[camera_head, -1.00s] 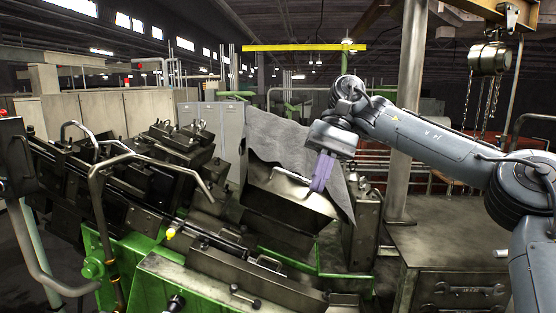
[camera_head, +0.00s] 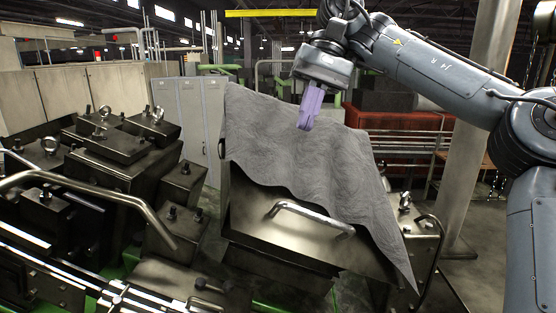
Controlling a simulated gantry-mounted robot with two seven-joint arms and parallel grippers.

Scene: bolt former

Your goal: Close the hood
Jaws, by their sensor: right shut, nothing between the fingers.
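The hood is a dark metal box-shaped cover (camera_head: 270,228) in the lower middle of the head view, with a bright bar handle (camera_head: 310,218) on its sloping face. A wrinkled grey sheet (camera_head: 310,150) hangs behind and over its upper and right edges. My right gripper (camera_head: 304,128), with purple fingers, is shut and empty. It shows in front of the upper part of the sheet, above the handle and apart from it. I cannot tell whether the fingertips touch the sheet. My left gripper is not in view.
Black machine blocks with eye bolts (camera_head: 120,145) and a bent metal rail (camera_head: 110,200) fill the left. A pillar (camera_head: 480,130) stands at the right behind my right arm. Grey lockers (camera_head: 190,110) stand behind.

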